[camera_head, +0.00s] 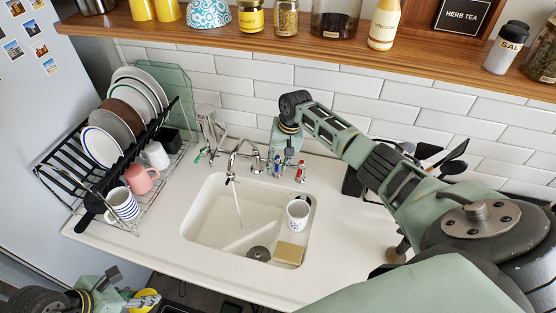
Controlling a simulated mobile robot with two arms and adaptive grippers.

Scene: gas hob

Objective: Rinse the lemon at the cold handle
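The lemon (146,299) is a yellow shape at the bottom left edge, partly cut off and partly hidden by my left gripper (128,299), which appears closed around it. My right gripper (278,158) points down behind the sink at the blue cold handle (276,168). Its fingertips are small and overlap the handle, so I cannot tell whether they are open or shut. The red handle (300,172) stands just right of it. The tap (236,165) arches over the white sink (208,240), and a thin stream seems to run from its spout.
A white mug (297,212) and a yellow sponge (289,253) are in the sink's right part. A dish rack (70,180) with plates and mugs stands at left. A wooden shelf (300,48) with jars runs above. Dark utensils (450,155) stand behind my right arm.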

